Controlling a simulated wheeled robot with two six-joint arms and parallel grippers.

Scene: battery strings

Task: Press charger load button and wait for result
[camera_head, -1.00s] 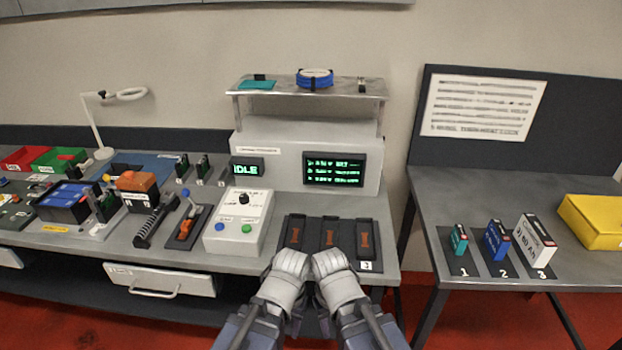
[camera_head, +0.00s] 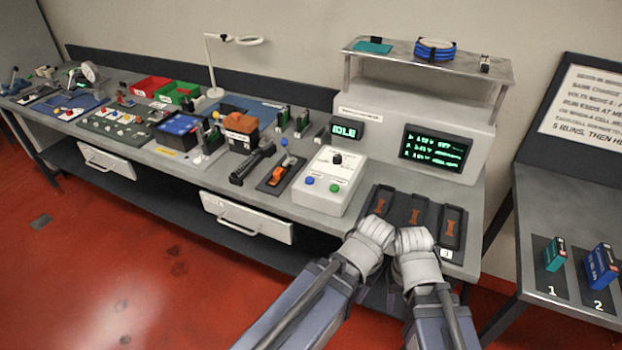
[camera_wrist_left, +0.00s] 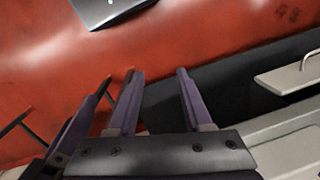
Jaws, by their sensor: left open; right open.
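The pale charger control box (camera_head: 343,172) on the bench has a dark knob (camera_head: 337,158), a blue button (camera_head: 309,181) and a green button (camera_head: 334,188). Its button labels are too small to read. A small display (camera_head: 346,130) behind it shows green text, apparently IDLE. A larger screen (camera_head: 435,149) shows several green text lines. My right gripper (camera_head: 413,238) is at the bench's front edge, below the dark bays, right of the box. My left gripper (camera_wrist_left: 157,88) is open and empty in the left wrist view, over red floor. Neither gripper touches a button.
Dark bays (camera_head: 452,226) with orange-brown strips lie right of the box. An orange-handled lever (camera_head: 276,176) and a black grip (camera_head: 252,163) lie left of it. A drawer (camera_head: 247,217) is below. Numbered battery boxes (camera_head: 601,266) stand on the right table. Red floor is free at left.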

